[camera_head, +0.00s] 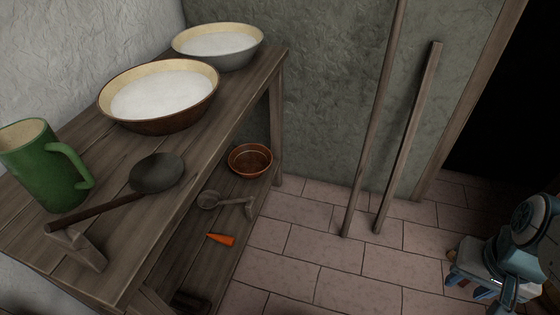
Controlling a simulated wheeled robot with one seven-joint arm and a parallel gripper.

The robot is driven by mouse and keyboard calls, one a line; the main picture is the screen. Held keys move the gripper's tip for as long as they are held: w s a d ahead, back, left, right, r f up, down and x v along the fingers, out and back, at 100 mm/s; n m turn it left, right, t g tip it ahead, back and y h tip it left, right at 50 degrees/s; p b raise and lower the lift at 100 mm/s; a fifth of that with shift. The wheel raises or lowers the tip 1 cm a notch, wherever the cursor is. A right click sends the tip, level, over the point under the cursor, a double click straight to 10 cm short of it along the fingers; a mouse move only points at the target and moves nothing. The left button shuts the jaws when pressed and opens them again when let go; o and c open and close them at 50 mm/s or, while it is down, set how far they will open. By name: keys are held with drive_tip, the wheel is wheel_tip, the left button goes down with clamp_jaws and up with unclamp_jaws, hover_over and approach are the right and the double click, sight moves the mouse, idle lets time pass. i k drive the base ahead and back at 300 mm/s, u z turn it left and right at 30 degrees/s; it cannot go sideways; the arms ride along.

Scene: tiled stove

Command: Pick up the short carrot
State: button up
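A small orange carrot (222,239) lies on the lower shelf of the wooden table, near the shelf's right edge. It is short and thick, and it lies below the level of the tabletop. My arm comes in at the far right of the head view. The gripper end (505,287) is low there, over the tiled floor, well to the right of the carrot and apart from it. Its fingers are too small and dark to tell whether they are open or shut.
The wooden table (232,101) bears two bowls, a green jug (45,168) and a dark ladle (158,173). A brown bowl (250,161) and a metal utensil (226,203) share the lower shelf. Poles (405,150) lean on the wall. Floor between is clear.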

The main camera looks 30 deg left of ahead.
sight(226, 240)
drive_tip(key=u, duration=0.55)
drive_tip(key=i, duration=0.8)
drive_tip(key=u, duration=1.05)
drive_tip(key=i, duration=0.2)
drive_tip(key=u, duration=0.25)
